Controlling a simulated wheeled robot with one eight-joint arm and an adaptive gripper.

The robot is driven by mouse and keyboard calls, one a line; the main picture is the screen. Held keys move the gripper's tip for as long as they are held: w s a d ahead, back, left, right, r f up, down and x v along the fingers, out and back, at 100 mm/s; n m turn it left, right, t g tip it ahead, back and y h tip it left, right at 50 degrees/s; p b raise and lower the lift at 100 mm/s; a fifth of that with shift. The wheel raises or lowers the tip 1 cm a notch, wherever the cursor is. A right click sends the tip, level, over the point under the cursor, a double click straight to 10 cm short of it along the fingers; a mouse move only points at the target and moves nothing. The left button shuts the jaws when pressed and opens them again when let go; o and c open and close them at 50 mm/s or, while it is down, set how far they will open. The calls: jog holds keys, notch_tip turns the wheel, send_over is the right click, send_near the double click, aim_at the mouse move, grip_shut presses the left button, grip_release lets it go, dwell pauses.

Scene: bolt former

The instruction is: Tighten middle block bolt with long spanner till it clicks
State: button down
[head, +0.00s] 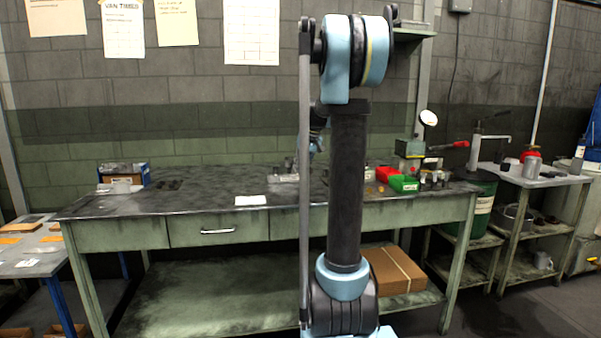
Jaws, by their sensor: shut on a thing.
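A small grey metal piece (284,178) sits on the workbench top, just left of my arm. It may be the block, but it is too small and partly covered for me to tell. No bolt can be made out. My raised arm fills the middle of the head view. Part of my wrist shows above the bench beside the dark arm link. My gripper is hidden behind my arm, so its jaws cannot be seen. No long spanner can be made out.
A cardboard box (397,270) lies on the lower shelf.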

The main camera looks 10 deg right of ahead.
jog(key=shift+r, duration=1.75)
